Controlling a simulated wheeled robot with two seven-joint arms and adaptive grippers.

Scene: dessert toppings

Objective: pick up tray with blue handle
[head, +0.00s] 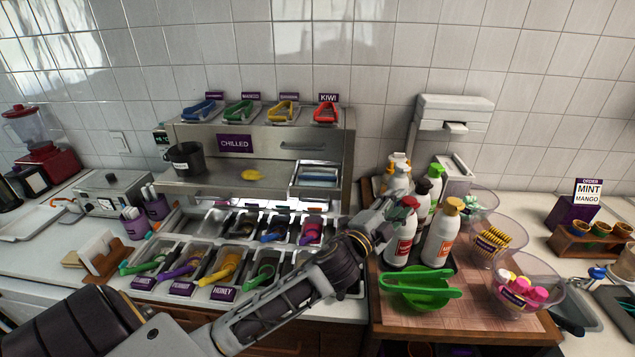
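A small metal tray (318,186) with a blue bar along it, perhaps its handle, sits at the right of the chilled unit's shelf. A blue tong-like handle (199,109) lies at the left end of the row on top of the unit. My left gripper (392,214) is right of and nearer than the metal tray, close beside a red-capped bottle (402,237). Whether it touches the bottle is unclear. Its fingers are small and partly lost against the bottles, so their opening is unclear. My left arm hides part of the topping bins. My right gripper is out of view.
The steel chilled unit (235,144) stands at the back, with a dark cup (185,158) and a yellow item (252,174) on its shelf. Topping bins with coloured scoops fill the counter before it. Bottles, a green bowl (418,298) and clear bowls crowd the wooden board (455,325) at right.

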